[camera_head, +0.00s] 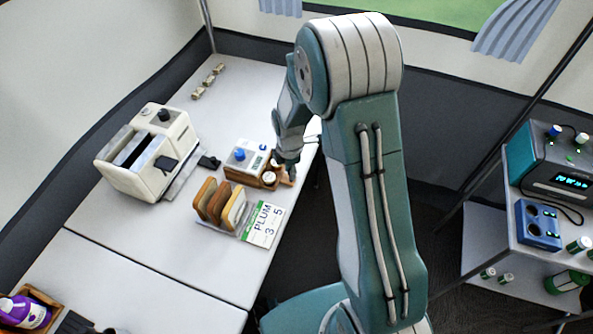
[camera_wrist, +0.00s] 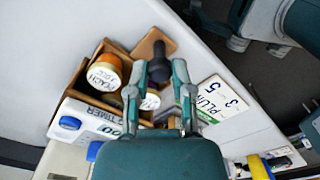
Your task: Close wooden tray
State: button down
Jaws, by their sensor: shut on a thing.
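My gripper (camera_wrist: 158,70) is shut on the dark knob, one finger on each side. It also shows in the head view (camera_head: 287,168), reaching down at the tray. The fingers hide part of the tray.
Bread slices in a rack (camera_head: 220,204) and a PLUM card (camera_head: 264,222) are close in front. A white toaster (camera_head: 150,150) stands to the left. The counter's right edge runs close by the tray.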

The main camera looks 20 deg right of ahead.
jog(key=w+a, duration=0.3)
jog(key=shift+a, duration=0.35)
jog(key=shift+d, duration=0.1)
jog(key=shift+r, duration=0.1)
jog(key=shift+c, duration=2.4)
grip_release()
jog(key=shift+w, duration=0.1)
notch_tip(320, 180, up, 12)
